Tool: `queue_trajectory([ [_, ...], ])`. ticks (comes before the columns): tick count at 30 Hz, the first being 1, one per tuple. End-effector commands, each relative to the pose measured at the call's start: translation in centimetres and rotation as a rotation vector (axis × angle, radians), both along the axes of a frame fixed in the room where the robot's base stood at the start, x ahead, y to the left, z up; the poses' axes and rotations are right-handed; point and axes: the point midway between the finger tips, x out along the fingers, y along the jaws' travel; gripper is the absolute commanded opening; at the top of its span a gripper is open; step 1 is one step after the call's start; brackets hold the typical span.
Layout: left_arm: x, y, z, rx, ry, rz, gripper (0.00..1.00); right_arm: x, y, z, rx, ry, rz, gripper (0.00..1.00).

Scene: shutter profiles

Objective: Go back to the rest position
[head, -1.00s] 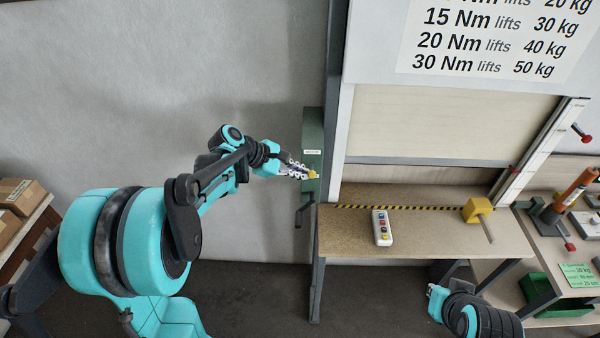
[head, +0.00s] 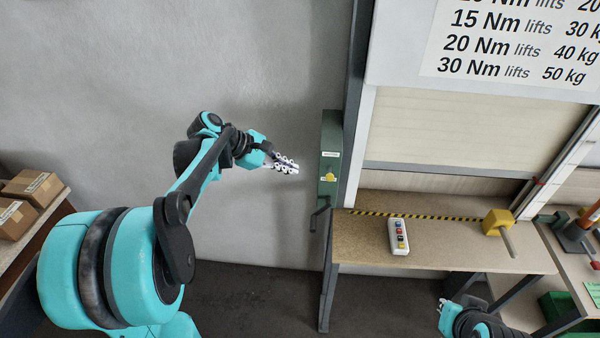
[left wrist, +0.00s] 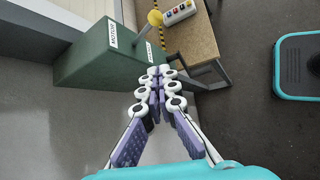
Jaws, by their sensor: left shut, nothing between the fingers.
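My left gripper (head: 291,167) is shut and empty in the head view, in front of the grey wall. It is left of the green box (head: 331,150) on the shutter's post, clear of it. The box carries a yellow knob (head: 328,177). In the left wrist view my left gripper's fingers (left wrist: 160,72) meet at the tips, with the green box (left wrist: 95,58) beyond them and the yellow knob (left wrist: 154,17) past the tips. Part of my right arm shows at the lower right of the head view; its gripper (head: 441,304) is small there and its fingers are unclear.
A bench (head: 450,236) stands under the shutter (head: 430,130). It bears a white button pendant (head: 398,237) and a yellow block (head: 497,222) with a rod. A black crank handle (head: 319,213) hangs below the green box. Cardboard boxes (head: 30,187) sit on a left shelf.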

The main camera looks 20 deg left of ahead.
Motion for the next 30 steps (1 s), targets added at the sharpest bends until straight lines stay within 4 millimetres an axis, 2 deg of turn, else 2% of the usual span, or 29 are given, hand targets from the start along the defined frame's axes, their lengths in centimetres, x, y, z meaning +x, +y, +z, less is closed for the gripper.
queue_trajectory([
  [6, -0.3, 0.5, 0.5, 0.001, -0.001, 0.001, 0.00, 0.0, 0.0, 0.0, 0.000, 0.000, 0.000, 0.00],
  [20, -0.6, 0.1, 0.0, 0.019, -0.006, -0.012, 0.00, 0.0, 0.0, -0.4, 0.000, 0.000, 0.000, 0.00],
  [23, -1.8, -1.5, -1.8, 0.101, -0.036, -0.068, 0.00, 0.0, 0.0, -2.0, 0.000, 0.000, 0.000, 0.00],
  [25, -3.6, -3.1, -4.0, 0.210, -0.076, -0.147, 0.00, 0.0, 0.0, -4.0, 0.000, 0.000, 0.000, 0.00],
  [30, -9.7, -7.0, -11.4, 0.582, -0.222, -0.446, 0.00, 0.0, 0.0, -9.7, 0.000, 0.000, 0.000, 0.00],
])
